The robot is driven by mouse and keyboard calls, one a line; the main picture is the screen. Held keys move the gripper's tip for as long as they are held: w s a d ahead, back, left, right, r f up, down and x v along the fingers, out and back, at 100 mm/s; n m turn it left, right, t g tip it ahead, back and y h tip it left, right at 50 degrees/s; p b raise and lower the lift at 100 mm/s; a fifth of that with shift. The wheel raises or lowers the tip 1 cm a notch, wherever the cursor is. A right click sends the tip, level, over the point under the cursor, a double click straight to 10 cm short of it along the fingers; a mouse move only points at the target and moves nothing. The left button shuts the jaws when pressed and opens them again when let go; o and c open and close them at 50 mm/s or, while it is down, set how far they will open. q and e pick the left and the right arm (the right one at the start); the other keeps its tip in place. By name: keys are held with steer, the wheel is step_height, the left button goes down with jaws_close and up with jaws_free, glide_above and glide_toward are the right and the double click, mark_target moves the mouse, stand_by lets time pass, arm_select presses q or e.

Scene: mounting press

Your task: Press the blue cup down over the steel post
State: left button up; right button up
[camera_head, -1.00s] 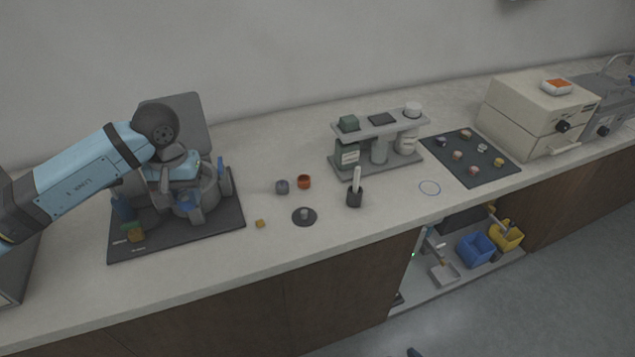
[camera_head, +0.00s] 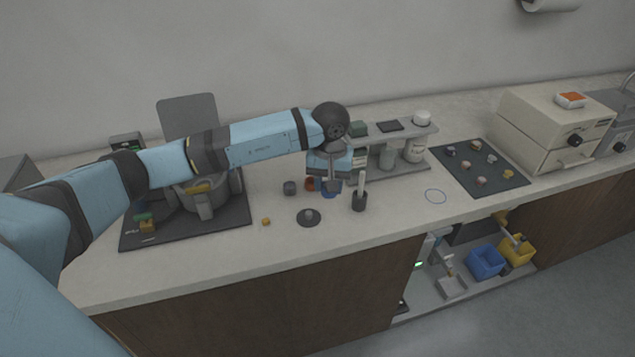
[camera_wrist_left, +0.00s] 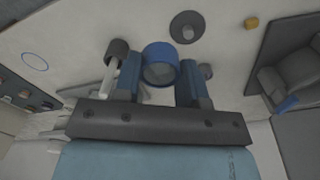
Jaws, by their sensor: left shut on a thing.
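The steel post (camera_head: 309,214) stands up from a dark round base on the counter; it also shows in the wrist view (camera_wrist_left: 188,32), near the top. My left gripper (camera_head: 328,187) is shut on the blue cup (camera_wrist_left: 160,53), which sits between its two fingers in the wrist view. In the head view the blue cup (camera_head: 330,193) is partly hidden by the gripper. The cup is behind and to the right of the post, apart from it. I cannot tell its exact height above the counter. My right gripper is not in view.
A grey cup (camera_head: 289,188) and an orange cup (camera_head: 310,184) stand left of the gripper. A dark holder with a white stick (camera_head: 359,200) is close on its right. A grey shelf stand (camera_head: 420,131) is behind. A yellow cube (camera_head: 265,222) lies left of the post.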

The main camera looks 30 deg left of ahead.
mark_target(308, 213)
arm_select(q)
steer(key=shift+w+a+f+n+b, duration=0.1)
steer(key=shift+a+f+n+b, duration=0.25)
steer(key=shift+a+f+n, duration=0.85)
steer(key=shift+a+f+n+b, duration=0.3)
steer(key=shift+a+f, duration=0.55)
steer(key=shift+f, duration=0.95)
steer(key=shift+w+a+f+n+b, duration=0.1)
steer(key=shift+a+f+n+b, duration=0.45)
steer(key=shift+a+f, duration=0.75)
steer(key=shift+d+f+b, duration=0.25)
steer(key=shift+f+b, duration=0.1)
steer(key=shift+f, duration=0.4)
steer(key=shift+s+f+b, duration=0.1)
steer(key=shift+f+b, duration=1.05)
steer(key=o, duration=1.4)
